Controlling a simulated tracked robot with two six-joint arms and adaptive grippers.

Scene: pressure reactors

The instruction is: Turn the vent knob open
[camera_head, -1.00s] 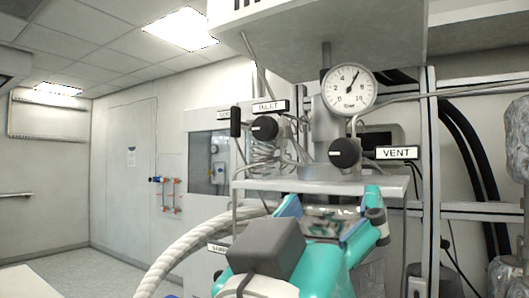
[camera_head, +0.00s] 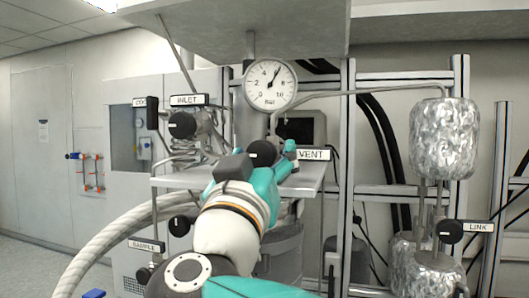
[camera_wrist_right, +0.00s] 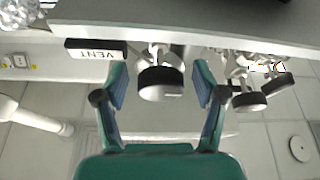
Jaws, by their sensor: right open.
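The vent knob (camera_head: 262,153) is a black round knob below the pressure gauge, with a white VENT label (camera_head: 312,154) to its right. My teal right gripper (camera_head: 277,166) is raised just in front of it and covers its lower part. In the right wrist view, the vent knob (camera_wrist_right: 162,83) appears between the two open fingers of the right gripper (camera_wrist_right: 160,80), with a gap on each side. I see no contact; the exact depth between fingertips and knob is hard to tell. The VENT label (camera_wrist_right: 95,48) shows upside down there. My left gripper is out of view.
A pale shelf (camera_head: 170,182) runs under the knobs. The inlet knob (camera_head: 182,125) is to the left, the gauge (camera_head: 270,85) above, and the sample knob (camera_head: 180,226) lower left. The link knob (camera_head: 449,231) and foil-wrapped vessels (camera_head: 443,140) stand at right.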

